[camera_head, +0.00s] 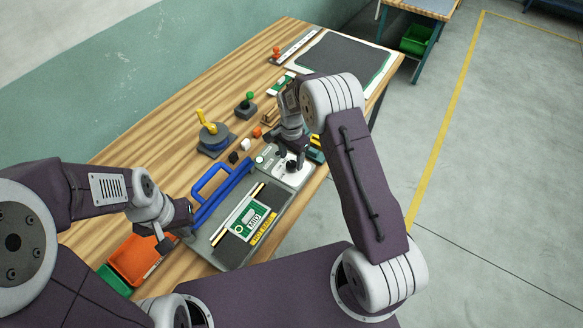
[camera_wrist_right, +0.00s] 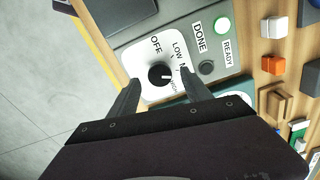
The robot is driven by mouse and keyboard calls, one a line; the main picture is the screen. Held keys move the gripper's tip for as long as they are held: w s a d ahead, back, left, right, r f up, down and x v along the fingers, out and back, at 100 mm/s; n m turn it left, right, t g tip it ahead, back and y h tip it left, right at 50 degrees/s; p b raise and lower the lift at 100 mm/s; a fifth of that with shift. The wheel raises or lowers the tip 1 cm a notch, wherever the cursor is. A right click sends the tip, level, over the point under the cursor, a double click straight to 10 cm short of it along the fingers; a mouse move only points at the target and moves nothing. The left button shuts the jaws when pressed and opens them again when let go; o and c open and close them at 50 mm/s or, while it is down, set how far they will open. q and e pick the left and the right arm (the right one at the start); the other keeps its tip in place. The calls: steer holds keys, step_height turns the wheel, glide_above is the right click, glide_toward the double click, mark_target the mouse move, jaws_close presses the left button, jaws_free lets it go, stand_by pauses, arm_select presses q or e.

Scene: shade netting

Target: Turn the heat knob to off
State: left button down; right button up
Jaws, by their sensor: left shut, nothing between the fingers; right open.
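The heat knob (camera_wrist_right: 160,76) is black and sits on a white dial plate (camera_wrist_right: 150,92) in the right wrist view. OFF and LOW are readable on the plate; the labels further round are partly hidden by a finger. The knob's white mark points to the right of the picture, away from OFF. My right gripper (camera_wrist_right: 160,80) is open, one finger on each side of the knob; I cannot tell whether they touch it. In the head view my right gripper (camera_head: 291,158) is over the panel (camera_head: 297,179). My left gripper (camera_head: 164,244) is shut and empty, left of the blue handle.
A blue handle (camera_head: 211,181) and a press with a green MID card (camera_head: 250,222) lie on the bench near the panel. An orange bin (camera_head: 138,259) stands at the near left.

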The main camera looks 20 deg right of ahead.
mark_target(292, 166)
step_height(292, 166, down, 3)
steer(key=shift+r+b, duration=0.2)
steer(key=shift+b, duration=0.25)
arm_select(q)
step_height(292, 166, down, 2)
arm_select(e)
steer(key=shift+r, duration=0.1)
jaws_close()
